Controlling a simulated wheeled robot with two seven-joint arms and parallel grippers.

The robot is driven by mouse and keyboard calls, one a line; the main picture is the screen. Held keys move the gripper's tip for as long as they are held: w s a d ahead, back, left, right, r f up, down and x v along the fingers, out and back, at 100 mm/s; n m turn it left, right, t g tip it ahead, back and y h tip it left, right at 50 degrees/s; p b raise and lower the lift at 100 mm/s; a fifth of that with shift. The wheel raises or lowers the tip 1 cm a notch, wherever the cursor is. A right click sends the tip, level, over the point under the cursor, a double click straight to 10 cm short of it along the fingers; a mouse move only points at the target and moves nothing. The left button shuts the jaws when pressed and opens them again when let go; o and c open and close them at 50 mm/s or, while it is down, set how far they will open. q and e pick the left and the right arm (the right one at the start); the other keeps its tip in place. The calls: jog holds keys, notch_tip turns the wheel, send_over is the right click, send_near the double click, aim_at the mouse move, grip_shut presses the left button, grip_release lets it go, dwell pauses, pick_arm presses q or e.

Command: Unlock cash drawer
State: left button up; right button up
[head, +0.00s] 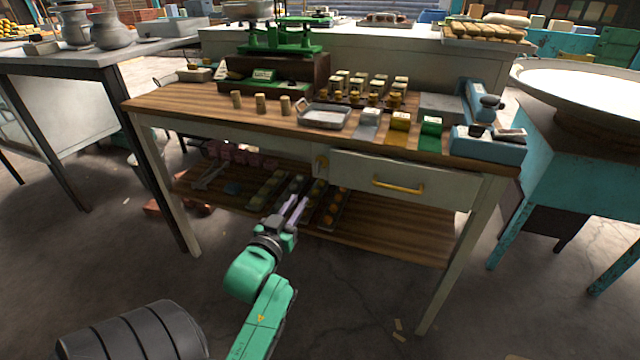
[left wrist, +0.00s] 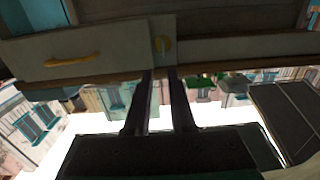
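The cash drawer (head: 440,187) is a pale drawer front under the right half of the wooden-topped table, and it looks closed. It has a brass handle (head: 398,186). My left gripper (head: 298,203) is below and in front of the lock. Its fingers (left wrist: 161,72) are apart with nothing between them. My right gripper is not in view.
The table top (head: 180,100) holds a green scale (head: 275,40), a metal tray (head: 325,116), small blocks and a blue device (head: 488,140). Its lower shelf (head: 390,236) carries several trays behind my gripper. A turquoise stand (head: 560,170) is at right. The floor in front is open.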

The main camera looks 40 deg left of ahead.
aim_at(316, 169)
pick_arm(q)
jog(key=x, duration=1.5)
jog(key=shift+s+a+r, duration=0.2)
jog(key=shift+a+r, duration=0.15)
jog(key=shift+c, duration=0.3)
grip_shut()
